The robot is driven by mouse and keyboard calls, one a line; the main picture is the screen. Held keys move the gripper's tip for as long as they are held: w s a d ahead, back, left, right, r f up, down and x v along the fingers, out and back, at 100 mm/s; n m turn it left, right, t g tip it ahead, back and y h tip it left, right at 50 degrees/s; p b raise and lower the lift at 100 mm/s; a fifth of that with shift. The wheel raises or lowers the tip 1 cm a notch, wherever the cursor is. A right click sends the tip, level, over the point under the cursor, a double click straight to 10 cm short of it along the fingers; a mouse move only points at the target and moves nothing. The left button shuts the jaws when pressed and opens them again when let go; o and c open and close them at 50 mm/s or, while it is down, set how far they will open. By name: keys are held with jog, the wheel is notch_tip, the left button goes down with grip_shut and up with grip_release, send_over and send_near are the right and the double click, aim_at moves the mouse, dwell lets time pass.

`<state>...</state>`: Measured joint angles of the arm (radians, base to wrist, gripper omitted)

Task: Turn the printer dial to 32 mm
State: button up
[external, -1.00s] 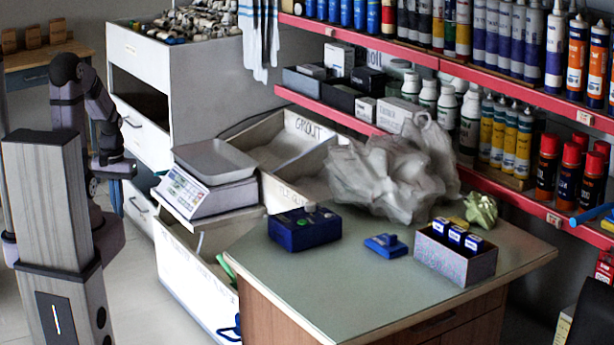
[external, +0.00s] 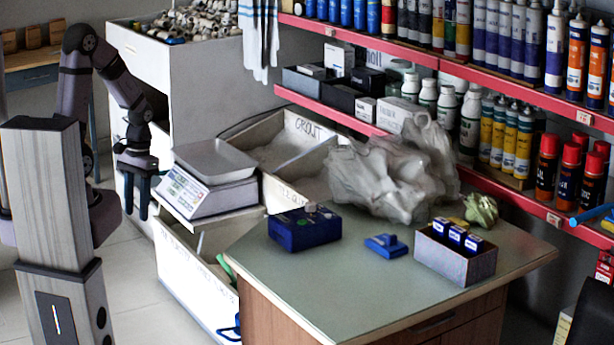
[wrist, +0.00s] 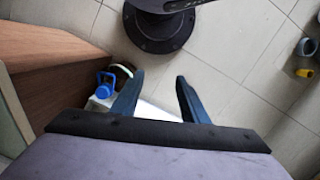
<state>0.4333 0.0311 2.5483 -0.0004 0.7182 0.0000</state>
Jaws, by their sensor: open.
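A blue box-shaped device (external: 304,230), which looks like the printer, sits on the green-grey table top in the external view. It has a pale knob (external: 311,207) and small buttons on its top; the dial's setting is too small to read. My gripper (external: 138,213) hangs fingers down to the left of the weighing scale, well away from the device. In the wrist view my gripper (wrist: 160,95) shows two blue fingers apart with nothing between them, above the tiled floor. The device is not in the wrist view.
The scale (external: 210,180) stands between my gripper and the table (external: 340,290). A crumpled plastic bag (external: 390,175), a small blue item (external: 386,246) and a grey box (external: 455,258) of blue pieces are on the table. Red shelves (external: 500,185) run behind.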

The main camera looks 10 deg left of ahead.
jog(key=s+d+r+m+p, duration=0.1)
jog(key=d+r+m+p, duration=0.15)
jog(key=d, duration=0.45)
jog(key=s+d+r+m+p, duration=0.1)
jog(key=d+r+m+p, duration=0.2)
jog(key=d, duration=0.4)
jog(key=n+t+h+p, duration=0.25)
jog(key=n+h, duration=0.25)
jog(key=n, duration=2.4)
send_near(310, 203)
jog(key=shift+m+g, duration=0.25)
jog(key=shift+g, duration=0.2)
jog(key=shift+w+p+x, duration=0.2)
jog(key=shift+p+x, duration=0.25)
jog(key=shift+x, duration=1.5)
jog(key=shift+w+p+x, duration=0.25)
jog(key=shift+p+x, duration=0.2)
jog(key=shift+x, duration=1.55)
jog(key=shift+a, duration=0.1)
grip_shut()
